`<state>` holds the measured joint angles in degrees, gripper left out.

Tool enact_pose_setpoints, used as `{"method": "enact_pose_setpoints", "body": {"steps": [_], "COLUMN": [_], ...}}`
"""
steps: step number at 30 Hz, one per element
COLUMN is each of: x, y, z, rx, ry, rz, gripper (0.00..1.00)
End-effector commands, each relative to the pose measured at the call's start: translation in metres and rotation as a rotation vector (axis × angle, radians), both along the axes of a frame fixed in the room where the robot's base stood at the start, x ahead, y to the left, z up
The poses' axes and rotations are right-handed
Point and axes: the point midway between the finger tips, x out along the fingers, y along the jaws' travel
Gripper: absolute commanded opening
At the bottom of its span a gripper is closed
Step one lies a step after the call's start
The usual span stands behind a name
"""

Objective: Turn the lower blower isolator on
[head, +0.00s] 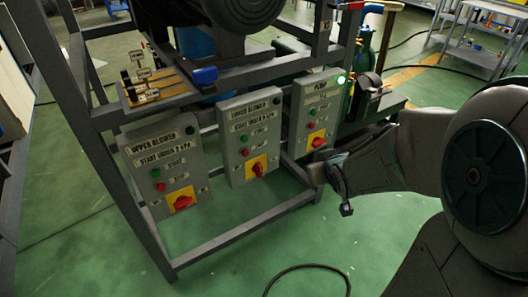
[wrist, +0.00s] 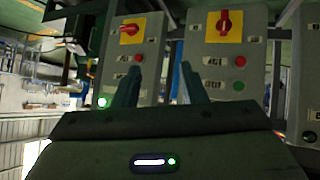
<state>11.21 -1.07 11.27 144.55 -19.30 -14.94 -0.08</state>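The lower blower box (head: 249,137) is the middle of three grey control boxes on the frame. Its isolator is a red knob (head: 257,169) on a yellow plate, with the handle roughly upright. The wrist view is upside down and shows this isolator (wrist: 223,22) at the top, right of the fingers, with its handle upright. My gripper (head: 333,190) is right of the lower blower box, near the pump box's lower edge. In the wrist view my gripper (wrist: 161,70) has its fingers apart and nothing between them. It appears clear of the isolator.
The pump box (head: 318,108), on the right, has a lit green lamp (head: 342,79) and a sideways-turned red knob (head: 318,143). The upper blower box (head: 163,168) is on the left, its knob slanted. Frame bars (head: 235,232) run below the boxes. Green floor in front is mostly clear, with a black cable (head: 308,266).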

Motion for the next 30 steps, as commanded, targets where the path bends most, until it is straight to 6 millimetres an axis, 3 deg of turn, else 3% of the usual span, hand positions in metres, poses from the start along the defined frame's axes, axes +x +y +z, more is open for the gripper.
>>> {"method": "enact_pose_setpoints", "body": {"steps": [1, 6, 12, 18, 25, 30], "x": [0.008, 0.029, 0.039, 0.036, 0.036, 0.052], "y": [0.006, 0.033, 0.065, 0.082, 0.089, 0.101], "z": [-0.037, -0.091, -0.143, -0.166, -0.169, -0.167], "rx": [0.017, 0.105, 0.262, 0.405, 0.473, 0.476], "ry": [-0.031, -0.181, -0.356, -0.492, -0.554, -0.559], "rz": [0.034, 0.160, 0.285, 0.351, 0.375, 0.378], "gripper": [0.38, 0.38, 0.38, 0.38, 0.38, 0.38]}}
